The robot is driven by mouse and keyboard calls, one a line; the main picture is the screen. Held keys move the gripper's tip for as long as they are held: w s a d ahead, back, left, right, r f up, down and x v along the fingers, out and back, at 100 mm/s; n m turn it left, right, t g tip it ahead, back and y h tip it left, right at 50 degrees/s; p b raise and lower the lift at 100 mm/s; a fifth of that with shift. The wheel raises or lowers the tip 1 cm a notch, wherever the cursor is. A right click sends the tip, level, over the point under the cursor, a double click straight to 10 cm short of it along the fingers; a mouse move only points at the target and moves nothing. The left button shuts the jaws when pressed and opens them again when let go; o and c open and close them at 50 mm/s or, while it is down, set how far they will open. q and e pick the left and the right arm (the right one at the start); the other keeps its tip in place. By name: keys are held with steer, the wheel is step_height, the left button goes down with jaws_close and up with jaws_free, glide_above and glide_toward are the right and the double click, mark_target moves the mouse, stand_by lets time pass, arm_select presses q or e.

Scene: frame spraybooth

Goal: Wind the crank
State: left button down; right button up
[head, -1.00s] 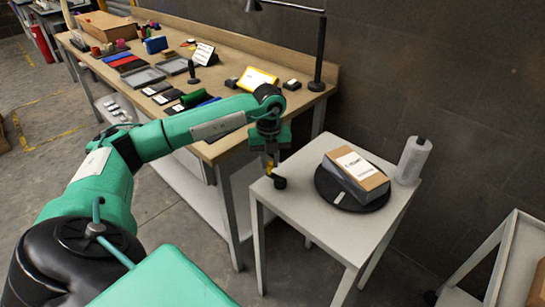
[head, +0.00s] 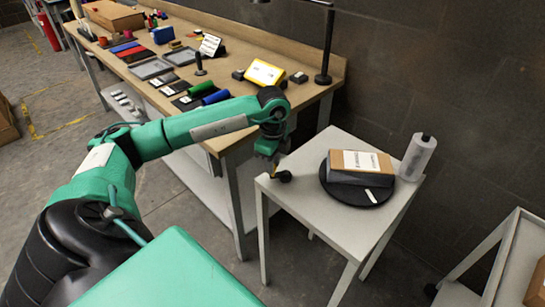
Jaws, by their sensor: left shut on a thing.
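The crank (head: 285,176) is a small dark piece at the near left corner of the small grey table (head: 310,205), with a bit of yellow handle under my gripper. My left gripper (head: 273,164) is over that corner, pointing down and shut on the crank's handle; its fingers largely hide the grip. A round black turntable (head: 354,194) sits on the same table with a white mark near its front right edge. A brown box (head: 361,167) with a white label rests on the turntable. My right gripper is out of view.
A clear roll or bottle (head: 417,157) stands at the table's right corner. A long workbench (head: 235,137) behind holds trays, coloured cloth rolls, a yellow-framed tablet (head: 265,72) and a lamp post (head: 326,45). A grey cart (head: 500,262) is at the lower right.

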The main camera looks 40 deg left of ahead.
arm_select(q)
steer(key=shift+s+d+n, duration=0.15)
steer(key=shift+d+n, duration=0.15)
steer(key=shift+n, duration=0.4)
steer(key=shift+s+d+n+p, duration=0.1)
steer(key=shift+d+n+p, duration=0.2)
steer(key=shift+n, duration=0.6)
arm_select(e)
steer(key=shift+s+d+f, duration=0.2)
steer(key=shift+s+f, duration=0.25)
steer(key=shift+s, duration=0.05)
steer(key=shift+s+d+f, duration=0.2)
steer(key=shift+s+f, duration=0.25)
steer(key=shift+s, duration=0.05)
arm_select(q)
steer(key=c, duration=1.3)
jaws_free()
steer(key=shift+o, duration=0.2)
step_height(320, 180, up, 14)
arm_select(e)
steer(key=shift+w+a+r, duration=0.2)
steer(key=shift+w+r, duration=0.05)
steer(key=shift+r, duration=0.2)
